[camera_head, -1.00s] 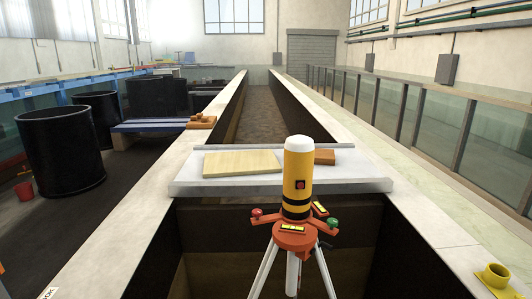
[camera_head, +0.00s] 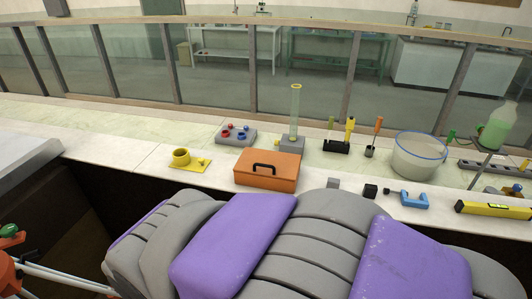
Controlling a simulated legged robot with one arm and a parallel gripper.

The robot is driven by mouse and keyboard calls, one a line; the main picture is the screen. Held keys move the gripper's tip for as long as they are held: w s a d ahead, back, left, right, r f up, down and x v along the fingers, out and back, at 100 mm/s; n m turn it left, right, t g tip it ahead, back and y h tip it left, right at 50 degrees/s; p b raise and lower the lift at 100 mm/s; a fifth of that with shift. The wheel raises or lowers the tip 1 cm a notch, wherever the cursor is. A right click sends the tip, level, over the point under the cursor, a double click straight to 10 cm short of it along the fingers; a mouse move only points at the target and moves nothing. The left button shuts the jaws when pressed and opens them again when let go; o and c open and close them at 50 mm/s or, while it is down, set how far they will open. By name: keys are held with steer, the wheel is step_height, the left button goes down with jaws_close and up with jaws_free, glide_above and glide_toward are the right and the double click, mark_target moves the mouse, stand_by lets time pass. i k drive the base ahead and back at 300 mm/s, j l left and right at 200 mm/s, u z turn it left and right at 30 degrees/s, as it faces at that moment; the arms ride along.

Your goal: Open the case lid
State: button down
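An orange case (camera_head: 267,173) with a black handle on its top stands on the pale ledge, just left of the middle of the picture. Its lid looks shut. Grey and purple padded parts of my own body fill the lower middle of the view, close in front of the case. The front lower edge of the case is near these parts, and I cannot tell the gap between them. My gripper does not show in this view.
A yellow fitting (camera_head: 182,158) lies left of the case, and a grey block with valves (camera_head: 235,134) behind it. A glass cylinder (camera_head: 295,110), a tool holder (camera_head: 336,147), a clear bucket (camera_head: 418,155) and a yellow level (camera_head: 493,209) stand rightward. A glass railing (camera_head: 215,70) runs behind.

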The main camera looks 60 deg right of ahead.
mark_target(265, 163)
steer(key=z, duration=1.8)
steer(key=i+u, duration=0.25)
steer(key=i+l+u, duration=0.2)
steer(key=i, duration=0.25)
